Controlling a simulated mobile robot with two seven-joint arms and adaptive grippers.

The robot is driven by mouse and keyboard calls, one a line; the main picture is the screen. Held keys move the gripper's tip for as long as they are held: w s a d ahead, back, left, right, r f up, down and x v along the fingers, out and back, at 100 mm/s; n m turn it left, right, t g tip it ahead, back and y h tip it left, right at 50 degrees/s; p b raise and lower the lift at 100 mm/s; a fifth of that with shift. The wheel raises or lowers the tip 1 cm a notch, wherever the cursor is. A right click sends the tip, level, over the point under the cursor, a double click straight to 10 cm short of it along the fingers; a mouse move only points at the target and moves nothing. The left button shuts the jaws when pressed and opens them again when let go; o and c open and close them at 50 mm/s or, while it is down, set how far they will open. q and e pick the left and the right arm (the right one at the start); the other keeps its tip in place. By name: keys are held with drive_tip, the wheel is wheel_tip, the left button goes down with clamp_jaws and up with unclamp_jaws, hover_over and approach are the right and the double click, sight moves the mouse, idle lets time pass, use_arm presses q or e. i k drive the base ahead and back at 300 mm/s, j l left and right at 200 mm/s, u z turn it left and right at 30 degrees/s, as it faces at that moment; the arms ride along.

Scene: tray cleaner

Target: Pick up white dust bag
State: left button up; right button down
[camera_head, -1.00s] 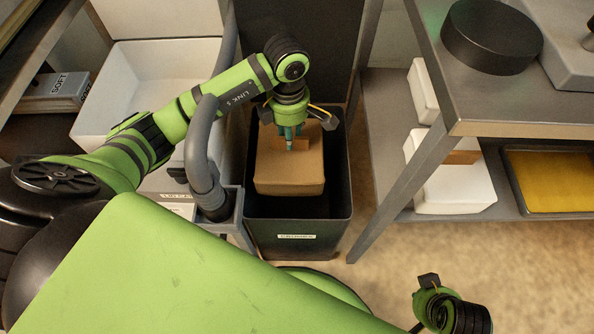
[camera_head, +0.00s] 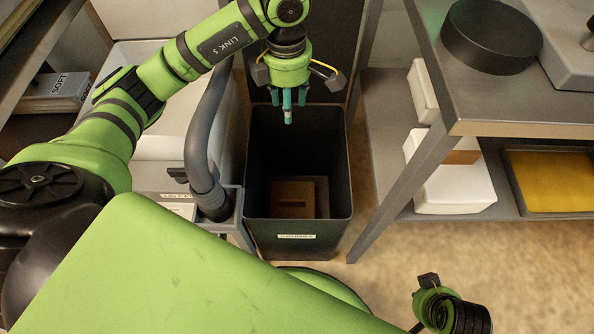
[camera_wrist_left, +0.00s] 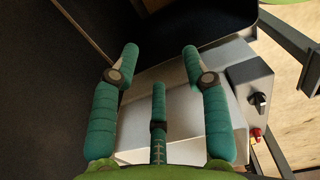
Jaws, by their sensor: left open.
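A white dust bag (camera_head: 455,183) with a brown collar patch sits on the lower shelf at the right; a table leg crosses in front of it. A second white piece (camera_head: 423,92) lies behind it. My left gripper (camera_head: 288,106) is open and empty above the dark bin, well left of the white bag. Its teal fingers (camera_wrist_left: 160,62) stand apart in the left wrist view with nothing between them. A brown dust bag (camera_head: 293,200) lies deep in the bin. Part of my right gripper (camera_head: 430,285) shows at the lower right; its fingers are hidden.
The tall dark bin (camera_head: 285,228) stands between a grey hose (camera_head: 197,150) and the metal table (camera_head: 520,115). A yellow-orange panel (camera_head: 555,190) lies on the lower shelf. A metal machine with a knob (camera_wrist_left: 258,100) shows in the left wrist view. Floor is clear right of the bin.

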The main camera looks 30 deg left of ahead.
sight(462, 184)
drive_tip(key=k+l, duration=0.65)
drive_tip(key=k, duration=0.25)
